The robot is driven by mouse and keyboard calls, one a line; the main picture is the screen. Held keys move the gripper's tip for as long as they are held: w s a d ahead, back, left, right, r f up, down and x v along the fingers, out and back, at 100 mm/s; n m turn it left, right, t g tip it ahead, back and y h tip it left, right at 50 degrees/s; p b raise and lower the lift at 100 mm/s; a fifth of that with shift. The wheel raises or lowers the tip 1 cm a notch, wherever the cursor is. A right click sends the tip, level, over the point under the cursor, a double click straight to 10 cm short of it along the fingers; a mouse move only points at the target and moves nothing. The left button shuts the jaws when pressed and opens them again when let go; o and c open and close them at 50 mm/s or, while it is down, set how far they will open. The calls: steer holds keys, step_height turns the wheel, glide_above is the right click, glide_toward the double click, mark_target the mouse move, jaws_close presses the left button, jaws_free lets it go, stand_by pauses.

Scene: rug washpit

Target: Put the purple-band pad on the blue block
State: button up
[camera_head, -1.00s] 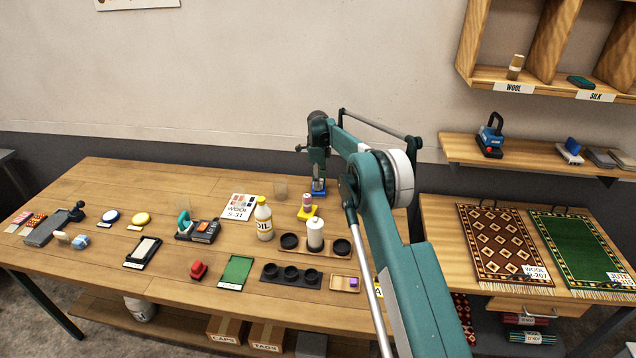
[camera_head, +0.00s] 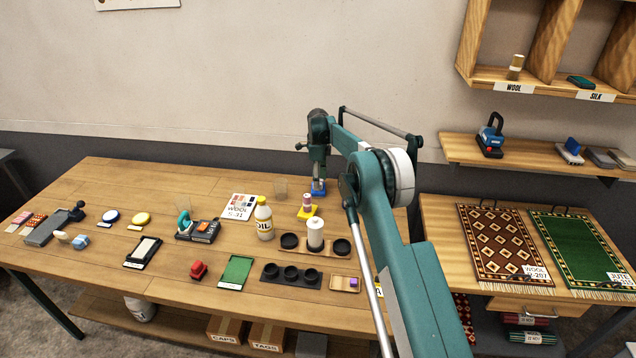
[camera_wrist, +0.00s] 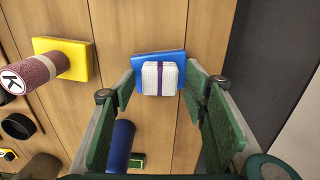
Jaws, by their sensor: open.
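The purple-band pad (camera_wrist: 151,78) is a small white pad with a purple band around its middle. In the wrist view it lies on the blue block (camera_wrist: 144,57), whose blue edge shows beyond and beside it. The blue block also shows in the head view (camera_head: 318,193) near the back of the table, under my gripper (camera_head: 318,181). In the wrist view my gripper (camera_wrist: 161,85) is open, with one green finger to each side of the pad and a small gap visible on both sides. The pad is too small and covered to make out in the head view.
A yellow block (camera_wrist: 78,60) with a mauve roll (camera_wrist: 28,76) stands left of the blue block.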

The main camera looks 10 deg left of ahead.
step_height(320, 180, up, 11)
stand_by(0.5)
steer(key=shift+r, duration=0.1)
stand_by(0.5)
steer(key=shift+r, duration=0.1)
